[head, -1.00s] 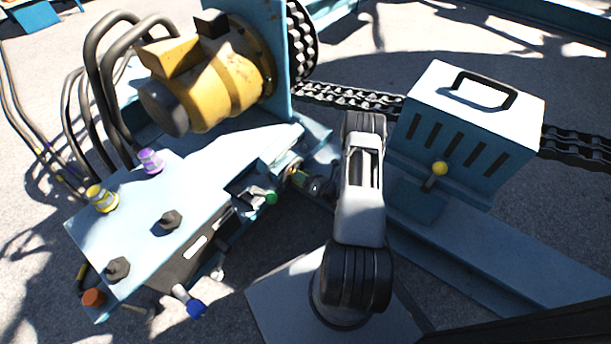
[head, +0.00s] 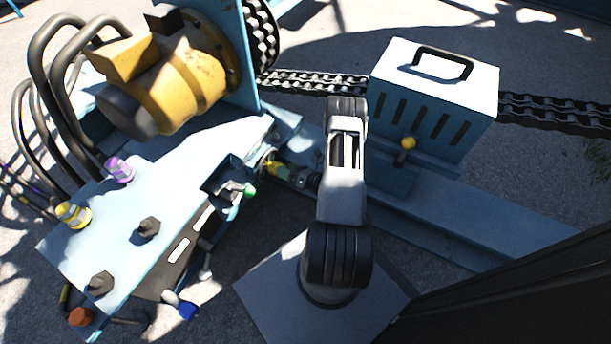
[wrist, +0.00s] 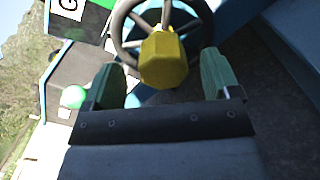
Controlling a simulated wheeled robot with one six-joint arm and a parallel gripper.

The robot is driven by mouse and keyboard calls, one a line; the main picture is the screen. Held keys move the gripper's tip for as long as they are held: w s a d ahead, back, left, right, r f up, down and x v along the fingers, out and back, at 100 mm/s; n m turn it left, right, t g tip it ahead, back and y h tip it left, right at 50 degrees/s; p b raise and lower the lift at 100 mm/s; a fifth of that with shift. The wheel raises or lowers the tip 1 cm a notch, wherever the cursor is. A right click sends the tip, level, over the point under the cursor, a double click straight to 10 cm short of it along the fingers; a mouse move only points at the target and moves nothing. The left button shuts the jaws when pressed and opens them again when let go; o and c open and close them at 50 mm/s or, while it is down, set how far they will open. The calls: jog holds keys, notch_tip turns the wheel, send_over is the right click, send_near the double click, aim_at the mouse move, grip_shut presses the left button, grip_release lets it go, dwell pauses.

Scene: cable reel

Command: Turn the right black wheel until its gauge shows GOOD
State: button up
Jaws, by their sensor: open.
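In the wrist view, a black spoked wheel (wrist: 118,32) with a yellow faceted hub (wrist: 163,60) is just ahead of my gripper (wrist: 162,84). My gripper is open, with one green finger on each side of the hub and a visible gap to each. The top of the wheel is cut off by the frame. In the head view, the wheel (head: 264,160) shows only as a small dark rim at the end of the blue cabinet, with my gripper (head: 282,172) at it. I cannot make out a gauge reading; only part of a white label with a "G" (wrist: 70,97) shows.
The blue cabinet (head: 190,165) carries black knobs (head: 149,229), purple and yellow fittings, and a green-tipped lever (head: 249,191) close to my gripper. A yellow motor (head: 180,75) stands behind. A vented blue box (head: 432,105) with a yellow-knobbed lever is right of my arm.

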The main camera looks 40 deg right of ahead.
jog(key=p+v, duration=0.2)
jog(key=v, duration=0.8)
dwell(1.3)
jog(key=w+a+r+n+g+y+p, duration=0.15)
jog(key=a+r+n+g+p, duration=0.35)
jog(key=r, duration=0.6)
jog(key=w+a+r+n+g+y+p, duration=0.15)
jog(key=r+n+g+p, duration=0.25)
jog(key=r+n, duration=0.5)
jog(key=w+a+r+n+g+y+p, duration=0.15)
jog(key=a+r+n+g+p, duration=0.3)
jog(key=r, duration=0.75)
jog(key=s+a+r+n+h+p, duration=0.2)
jog(key=r+n+p, duration=0.4)
jog(key=r, duration=0.6)
jog(key=s+a+r+n+h+p, duration=0.3)
jog(key=r+n+h+p, duration=0.3)
jog(key=r, duration=0.6)
jog(key=s+a+r+n+h+p, duration=0.3)
jog(key=r+n+p, duration=0.4)
jog(key=r, duration=0.6)
jog(key=shift+s+n+t+h, duration=0.4)
jog(key=shift+s+n, duration=0.3)
jog(key=shift+n, duration=0.45)
jog(key=shift+a, duration=0.1)
